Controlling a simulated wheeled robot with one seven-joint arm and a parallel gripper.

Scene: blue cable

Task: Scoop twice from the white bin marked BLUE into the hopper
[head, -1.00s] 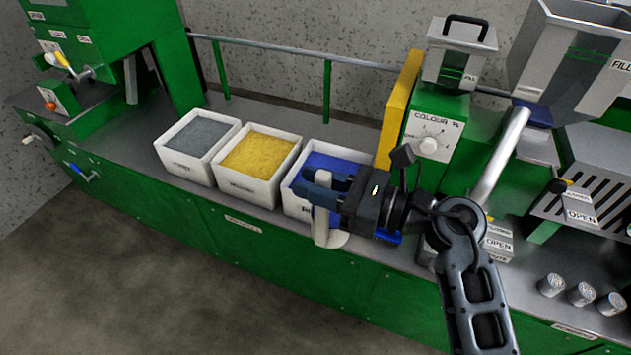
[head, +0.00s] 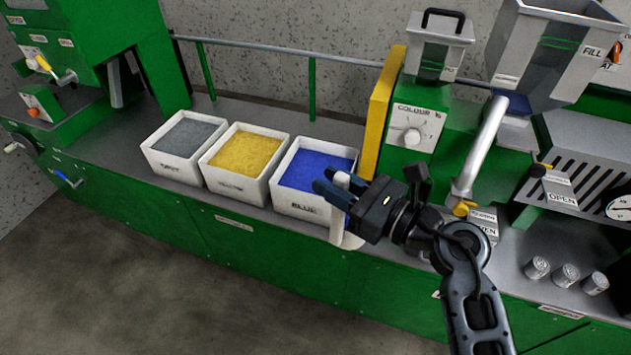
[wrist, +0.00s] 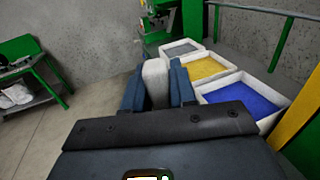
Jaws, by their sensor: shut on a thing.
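The white bin marked BLUE (head: 294,205) stands on the bench, filled with blue granules (head: 312,168); it also shows in the wrist view (wrist: 205,99). My gripper (head: 338,187) is shut on a white scoop (head: 346,233) at the bin's front right corner. The scoop's pale grip shows between the fingers in the wrist view (wrist: 156,82). Its lower part hangs in front of the bin; I cannot see whether it holds anything. A small lidded hopper (head: 437,50) sits above the COLOUR % dial. A larger open hopper (head: 555,60) marked FILL stands further right.
Bins of yellow (head: 240,152) and grey (head: 185,136) granules stand left of the blue one. A yellow upright panel (head: 382,105) rises just right of the blue bin. A slanted metal pipe (head: 483,145) and several small metal cups (head: 566,275) are further right.

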